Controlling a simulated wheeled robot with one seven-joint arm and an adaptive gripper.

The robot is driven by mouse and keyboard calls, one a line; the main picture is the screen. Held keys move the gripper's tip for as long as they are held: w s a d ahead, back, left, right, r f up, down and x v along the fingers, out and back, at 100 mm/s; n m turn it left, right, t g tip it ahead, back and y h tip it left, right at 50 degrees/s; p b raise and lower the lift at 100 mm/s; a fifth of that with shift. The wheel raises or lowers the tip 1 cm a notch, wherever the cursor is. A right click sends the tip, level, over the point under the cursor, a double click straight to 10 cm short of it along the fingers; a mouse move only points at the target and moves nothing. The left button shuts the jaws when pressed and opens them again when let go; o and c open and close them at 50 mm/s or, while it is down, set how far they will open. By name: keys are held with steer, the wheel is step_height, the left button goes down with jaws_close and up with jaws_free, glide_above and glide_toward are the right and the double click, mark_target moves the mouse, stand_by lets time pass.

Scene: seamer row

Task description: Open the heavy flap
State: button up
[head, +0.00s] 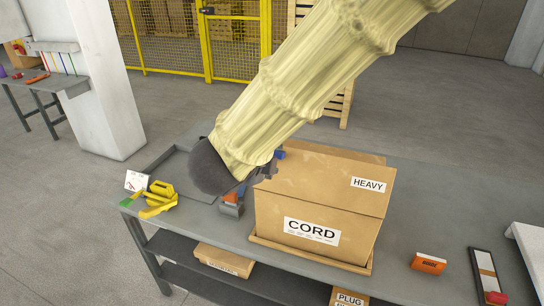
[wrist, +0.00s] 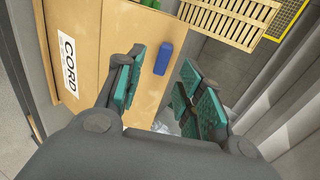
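A brown cardboard box (head: 310,240) stands on the grey bench, with CORD on its front. Its top flap (head: 335,178) carries a HEAVY label and looks closed. In the wrist view the CORD side (wrist: 68,62) is at left, beside the plain brown flap (wrist: 125,28). My gripper (wrist: 161,66) is open, its two teal-padded fingers apart. A blue block-like piece (wrist: 164,58) shows on the cardboard in the gap between them; I see no finger touching it. In the head view my sleeved arm hides most of the gripper at the box's left end.
A yellow tool (head: 158,198) and a small white card (head: 137,181) lie left of the box. An orange box (head: 428,262) and a black-framed board (head: 488,275) lie to the right. Cartons (head: 224,260) sit on the lower shelf. A wooden pallet (wrist: 232,14) stands beyond.

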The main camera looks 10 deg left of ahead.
steer(key=v, duration=0.7)
